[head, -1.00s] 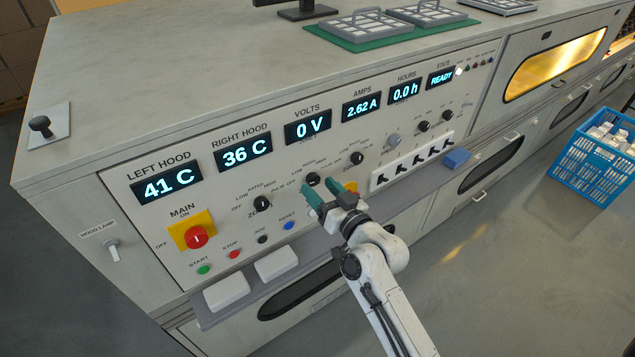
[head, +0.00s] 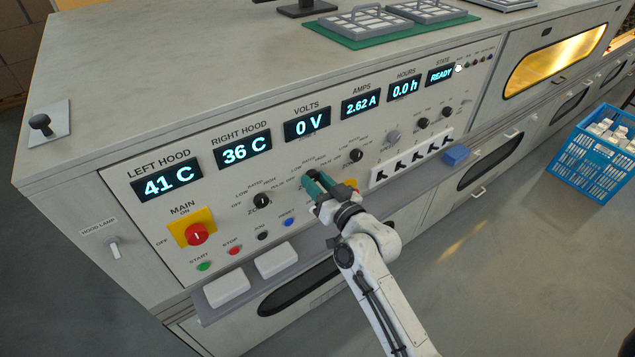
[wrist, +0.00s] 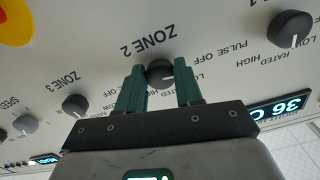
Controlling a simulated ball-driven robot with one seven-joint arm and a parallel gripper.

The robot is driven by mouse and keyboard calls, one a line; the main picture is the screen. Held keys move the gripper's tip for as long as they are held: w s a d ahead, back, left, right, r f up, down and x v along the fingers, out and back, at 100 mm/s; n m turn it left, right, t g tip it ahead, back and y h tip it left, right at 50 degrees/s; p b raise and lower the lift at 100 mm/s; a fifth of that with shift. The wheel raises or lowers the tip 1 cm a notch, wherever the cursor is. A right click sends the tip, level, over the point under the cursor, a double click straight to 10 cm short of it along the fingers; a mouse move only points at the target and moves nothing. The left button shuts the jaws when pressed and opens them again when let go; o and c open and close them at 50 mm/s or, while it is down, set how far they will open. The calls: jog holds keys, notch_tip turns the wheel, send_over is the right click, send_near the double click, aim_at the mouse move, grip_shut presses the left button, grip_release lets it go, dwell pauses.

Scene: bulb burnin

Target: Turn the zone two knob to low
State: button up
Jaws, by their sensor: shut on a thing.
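The zone two knob (wrist: 160,72) is a dark round knob under the ZONE 2 label in the wrist view, which shows the panel upside down. The green fingers of my gripper (wrist: 160,85) stand on both sides of it and are shut on it. In the head view my gripper (head: 316,186) reaches the panel from the front right, and its fingers mostly hide the knob. Words for low, rated, high, pulse and off ring the knob, partly covered by a finger. I cannot tell clearly which one its pointer faces.
The zone one knob (head: 262,201) is to the left and the zone three knob (head: 356,156) to the right. The red main switch (head: 196,235) is further left. A ledge (head: 250,283) juts out below.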

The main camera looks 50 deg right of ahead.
jog(key=shift+c, duration=0.7)
jog(key=shift+m, duration=0.3)
jog(key=m+p, duration=0.1)
jog(key=m, duration=0.1)
jog(key=shift+r+m, duration=0.1)
jog(key=shift+m, duration=0.2)
jog(key=shift+a+m+p, duration=0.1)
jog(key=shift+m+p, duration=0.9)
jog(key=shift+m, duration=1.2)
jog(key=o, duration=1)
jog(key=shift+o, duration=0.2)
